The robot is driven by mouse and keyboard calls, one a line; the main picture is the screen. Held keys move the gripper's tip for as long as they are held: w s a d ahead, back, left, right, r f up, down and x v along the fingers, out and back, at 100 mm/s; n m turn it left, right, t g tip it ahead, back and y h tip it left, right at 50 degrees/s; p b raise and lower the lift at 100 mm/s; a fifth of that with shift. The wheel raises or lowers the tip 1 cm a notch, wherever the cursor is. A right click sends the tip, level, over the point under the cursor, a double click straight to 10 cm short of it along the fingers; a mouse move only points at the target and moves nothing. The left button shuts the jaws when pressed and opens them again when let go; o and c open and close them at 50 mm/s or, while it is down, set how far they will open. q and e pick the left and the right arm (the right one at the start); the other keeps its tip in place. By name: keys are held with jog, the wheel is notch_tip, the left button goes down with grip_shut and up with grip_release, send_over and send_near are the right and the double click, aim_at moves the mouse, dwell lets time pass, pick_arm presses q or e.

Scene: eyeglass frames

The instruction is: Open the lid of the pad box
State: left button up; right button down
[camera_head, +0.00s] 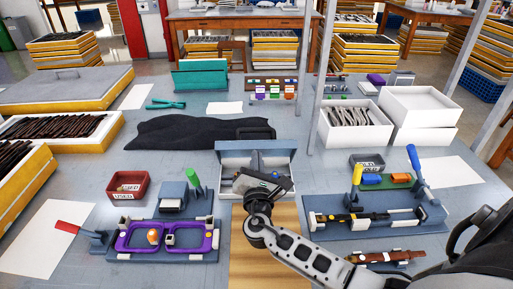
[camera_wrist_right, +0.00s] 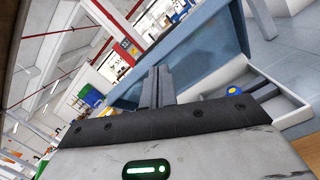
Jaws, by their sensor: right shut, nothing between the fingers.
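The pad box (camera_head: 228,182) stands at the middle of the table, with a white tray part low at its front. Its blue-grey lid (camera_head: 228,156) is raised and tilted up at the back. In the right wrist view the lid (camera_wrist_right: 205,50) is a large blue panel beyond the fingers, with the white tray (camera_wrist_right: 292,108) open beside it. A small blue and yellow item (camera_wrist_right: 234,90) shows at the tray. My right gripper (camera_head: 255,160) is shut and empty, over the box in front of the lid. Whether its fingertips touch the lid is unclear. My left gripper is out of view.
A purple eyeglass frame (camera_head: 125,238) sits in a fixture at the front left, near a red bin (camera_head: 128,186). Another fixture (camera_head: 320,222) with a dark frame lies at the right. A black cloth (camera_head: 180,132) and white boxes (camera_head: 410,105) stand behind.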

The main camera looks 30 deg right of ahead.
aim_at(256, 145)
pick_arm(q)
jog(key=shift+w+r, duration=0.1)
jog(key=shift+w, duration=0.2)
pick_arm(e)
jog(key=shift+w+d, duration=0.2)
jog(key=shift+w, duration=0.05)
jog(key=shift+w+d, duration=0.1)
jog(key=shift+w, duration=0.15)
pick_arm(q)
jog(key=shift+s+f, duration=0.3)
pick_arm(e)
jog(key=shift+w+d+r, duration=0.1)
jog(key=shift+w+d, duration=0.05)
jog(key=shift+w, duration=0.05)
pick_arm(q)
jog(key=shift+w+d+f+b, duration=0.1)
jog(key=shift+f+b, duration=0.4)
jog(key=shift+b, duration=0.75)
pick_arm(e)
jog(key=shift+x, duration=2.95)
dwell(1.4)
pick_arm(q)
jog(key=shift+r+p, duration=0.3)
jog(key=shift+p, duration=0.25)
pick_arm(e)
jog(key=shift+v, duration=2.55)
